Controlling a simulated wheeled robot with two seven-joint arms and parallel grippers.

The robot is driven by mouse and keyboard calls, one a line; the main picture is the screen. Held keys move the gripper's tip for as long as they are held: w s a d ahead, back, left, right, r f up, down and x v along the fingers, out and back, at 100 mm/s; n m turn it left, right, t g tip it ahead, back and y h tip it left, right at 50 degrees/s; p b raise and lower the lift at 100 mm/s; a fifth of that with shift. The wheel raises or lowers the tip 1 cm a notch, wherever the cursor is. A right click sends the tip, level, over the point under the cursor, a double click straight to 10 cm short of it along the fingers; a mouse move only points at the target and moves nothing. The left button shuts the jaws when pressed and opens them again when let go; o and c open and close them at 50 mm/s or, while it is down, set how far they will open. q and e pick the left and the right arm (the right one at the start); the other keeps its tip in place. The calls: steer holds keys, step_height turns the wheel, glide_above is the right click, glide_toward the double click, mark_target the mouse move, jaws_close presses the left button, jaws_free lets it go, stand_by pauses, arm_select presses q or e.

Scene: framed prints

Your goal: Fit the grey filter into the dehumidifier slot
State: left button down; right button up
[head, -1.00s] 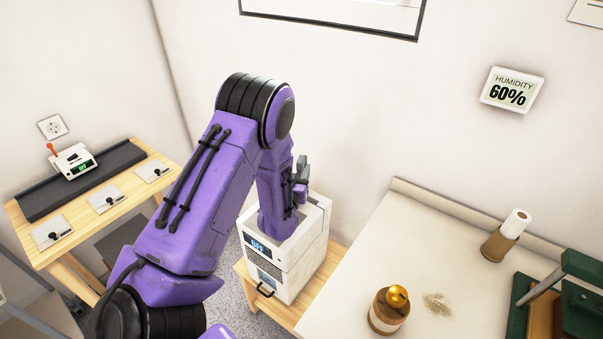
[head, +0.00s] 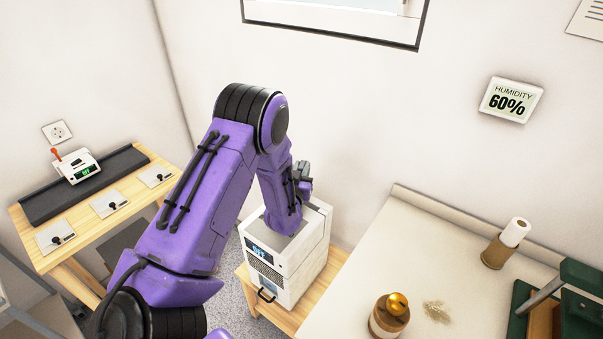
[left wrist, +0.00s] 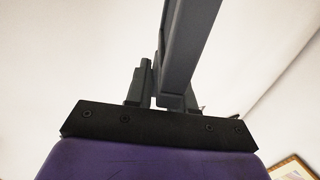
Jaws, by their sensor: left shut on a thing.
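The white dehumidifier (head: 285,275) stands on a low wooden stand, with a lit display and a dark grille on its front. My purple left arm crosses in front of it and hides part of its top. My left gripper (head: 303,178) is just above and behind the unit's top, mostly hidden by the arm. In the left wrist view my left gripper (left wrist: 168,92) is shut around a long dark grey piece (left wrist: 188,45), seen nearly edge-on, which looks like the grey filter. The slot cannot be made out. My right gripper is not in view.
A cream table (head: 395,255) at right holds an amber jar (head: 388,318), a paper-topped roll (head: 506,244) and a green device (head: 575,305). A wooden bench (head: 85,235) with small plates stands left. A wall display (head: 511,99) reads humidity 60%.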

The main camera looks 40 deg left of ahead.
arm_select(q)
step_height(320, 180, up, 2)
steer(key=shift+r+b, duration=0.25)
steer(key=shift+b, duration=0.45)
steer(key=s+d+r+p, duration=0.3)
steer(key=s+r+p, duration=0.5)
steer(key=s, duration=0.5)
step_height(320, 180, up, 2)
steer(key=shift+s+r, duration=0.1)
steer(key=shift+s, duration=0.3)
